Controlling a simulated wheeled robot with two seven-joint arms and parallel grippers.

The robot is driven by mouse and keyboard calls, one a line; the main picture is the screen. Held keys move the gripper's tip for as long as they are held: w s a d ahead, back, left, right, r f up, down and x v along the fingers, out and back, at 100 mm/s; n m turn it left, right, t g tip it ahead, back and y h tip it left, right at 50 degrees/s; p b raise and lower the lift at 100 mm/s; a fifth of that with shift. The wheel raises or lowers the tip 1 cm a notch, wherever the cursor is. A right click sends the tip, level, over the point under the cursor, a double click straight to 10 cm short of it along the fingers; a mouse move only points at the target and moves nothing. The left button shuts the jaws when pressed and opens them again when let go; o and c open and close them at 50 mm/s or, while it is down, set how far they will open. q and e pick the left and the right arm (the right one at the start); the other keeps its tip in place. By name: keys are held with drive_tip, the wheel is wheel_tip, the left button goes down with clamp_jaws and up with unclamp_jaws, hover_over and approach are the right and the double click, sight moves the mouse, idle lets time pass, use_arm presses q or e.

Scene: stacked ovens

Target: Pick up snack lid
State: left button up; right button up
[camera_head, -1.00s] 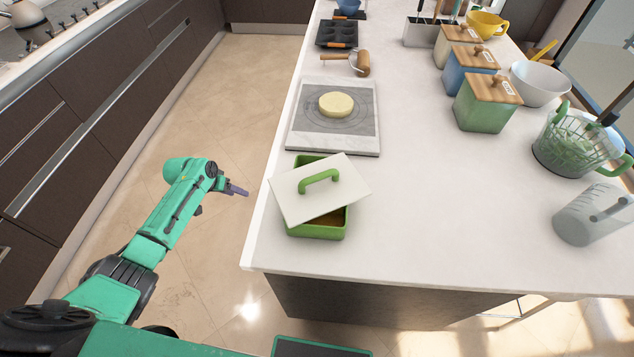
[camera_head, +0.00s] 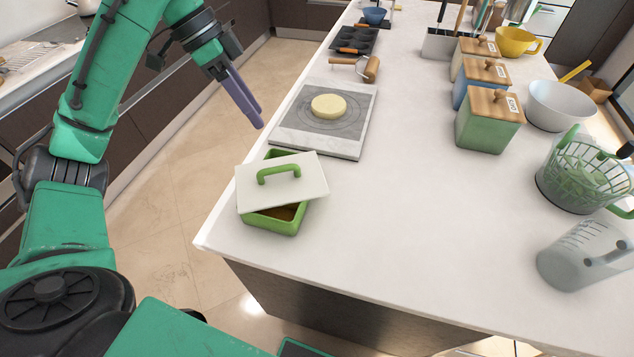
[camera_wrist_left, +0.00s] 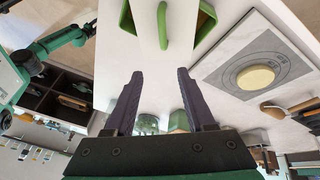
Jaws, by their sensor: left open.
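The snack lid (camera_head: 301,186) is a white rectangular plate with a green arched handle (camera_head: 278,172). It lies askew on top of the green snack box (camera_head: 273,224), leaving part of the box's inside uncovered at the front right. My left gripper (camera_head: 254,113) is open and empty, raised beyond the lid at the counter's left edge, fingers pointing down. In the left wrist view, the gripper (camera_wrist_left: 158,98) has its purple fingers spread, with the lid (camera_wrist_left: 180,40) and its handle (camera_wrist_left: 162,25) at the top, apart from the fingers. My right gripper is out of view.
A stone board (camera_head: 350,143) with a round cheese-like disc (camera_head: 328,105) lies behind the box. Beyond are a wooden roller (camera_head: 371,69) and a dark muffin tin (camera_head: 352,40). Canisters (camera_head: 487,125), a green basket (camera_head: 583,175) and a clear jug (camera_head: 580,255) stand right. The middle counter is clear.

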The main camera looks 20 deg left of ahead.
use_arm(q)
approach(282, 162)
drive_tip(key=s+d+r, duration=0.1)
drive_tip(key=s+d, duration=0.1)
drive_tip(key=s, duration=0.2)
drive_tip(key=d+f, duration=0.1)
drive_tip(key=d+f+p, duration=0.1)
drive_tip(key=d+f, duration=0.1)
drive_tip(key=w+d+f, duration=0.1)
drive_tip(key=f, duration=0.1)
drive_tip(key=shift+d+f, duration=0.15)
drive_tip(key=shift+d, duration=0.15)
drive_tip(key=shift+f, duration=0.2)
drive_tip(key=shift+c, duration=0.6)
drive_tip(key=shift+d, duration=0.1)
clamp_jaws()
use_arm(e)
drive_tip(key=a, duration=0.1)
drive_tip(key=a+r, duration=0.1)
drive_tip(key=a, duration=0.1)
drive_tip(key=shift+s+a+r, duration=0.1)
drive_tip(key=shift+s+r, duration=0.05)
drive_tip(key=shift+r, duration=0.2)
